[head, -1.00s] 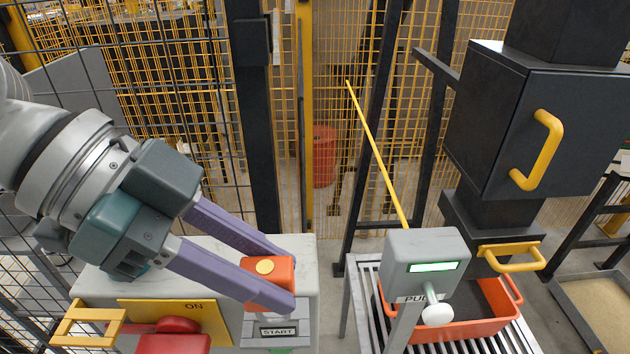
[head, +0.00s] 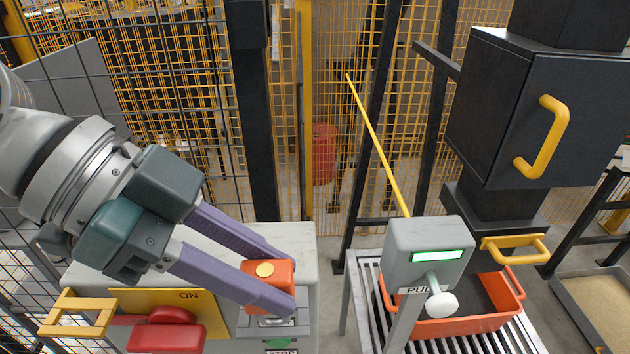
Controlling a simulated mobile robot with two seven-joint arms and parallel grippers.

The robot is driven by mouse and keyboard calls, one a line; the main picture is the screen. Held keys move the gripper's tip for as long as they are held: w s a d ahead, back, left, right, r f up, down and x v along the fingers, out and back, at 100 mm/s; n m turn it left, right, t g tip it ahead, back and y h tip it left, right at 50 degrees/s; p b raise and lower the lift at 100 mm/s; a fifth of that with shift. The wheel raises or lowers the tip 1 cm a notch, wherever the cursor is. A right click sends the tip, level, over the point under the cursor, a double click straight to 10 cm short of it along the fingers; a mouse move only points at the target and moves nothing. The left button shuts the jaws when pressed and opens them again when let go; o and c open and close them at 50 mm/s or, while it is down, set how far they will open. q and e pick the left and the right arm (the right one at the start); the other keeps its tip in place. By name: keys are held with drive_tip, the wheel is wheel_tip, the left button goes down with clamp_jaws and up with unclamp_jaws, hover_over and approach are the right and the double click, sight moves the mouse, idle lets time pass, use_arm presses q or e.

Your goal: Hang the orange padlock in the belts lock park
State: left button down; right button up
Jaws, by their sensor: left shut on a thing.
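The orange padlock (head: 262,270), a small block with a yellow round spot on top, is between the purple fingers of my left gripper (head: 280,280). The gripper is shut on it. I see nothing I can name for sure as the belts lock park. My right gripper is not in view.
A yellow ON plate with a red handle (head: 167,336) and a yellow bracket (head: 75,317) are left of the padlock. A grey display post (head: 425,240) with a white knob stands right, before an orange crate (head: 459,326) on rollers. A black cabinet (head: 500,120) stands behind.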

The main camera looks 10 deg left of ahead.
use_arm(q)
drive_tip(key=shift+f+b, duration=1.05)
drive_tip(key=shift+f, duration=0.25)
drive_tip(key=c, duration=0.5)
unclamp_jaws()
drive_tip(key=b+v, duration=0.2)
drive_tip(key=v, duration=0.8)
